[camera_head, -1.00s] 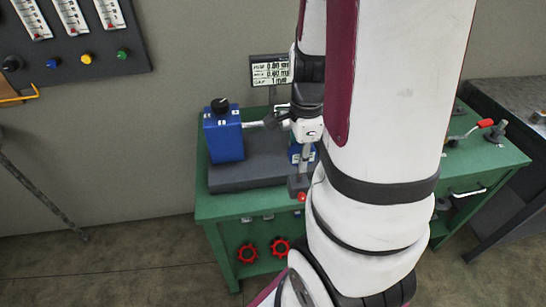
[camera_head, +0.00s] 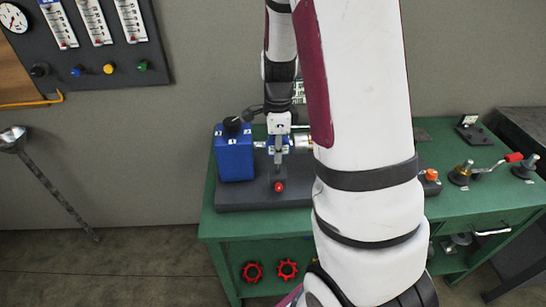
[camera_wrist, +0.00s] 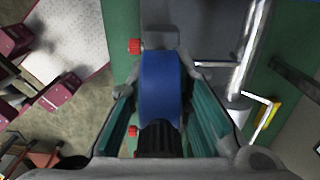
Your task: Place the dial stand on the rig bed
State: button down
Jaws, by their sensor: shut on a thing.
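The dial stand, a grey post and block (camera_head: 278,173) with a red knob low on its front, hangs from my gripper (camera_head: 279,138) in the head view. In the wrist view my gripper (camera_wrist: 160,120) has its teal-padded fingers on both sides of a blue body (camera_wrist: 160,85) with a black ribbed end. The rig bed (camera_head: 250,200) is a dark grey slab on the green bench. The stand is in front of the bed's shaft, over the bed; whether it touches the bed is unclear. My arm hides the bed's right part.
A blue housing (camera_head: 235,155) with a black knob stands close left of my gripper on the bed. The green bench (camera_head: 470,205) carries posts and a red-handled lever (camera_head: 505,160) at right.

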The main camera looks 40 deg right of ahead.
aim_at(272, 170)
jog(key=shift+w+a, duration=0.15)
jog(key=shift+w, duration=0.8)
jog(key=shift+f+p, duration=0.3)
jog(key=shift+f, duration=1.55)
jog(key=shift+f, duration=0.1)
jog(key=c, duration=1.5)
grip_release()
jog(key=shift+o, duration=0.2)
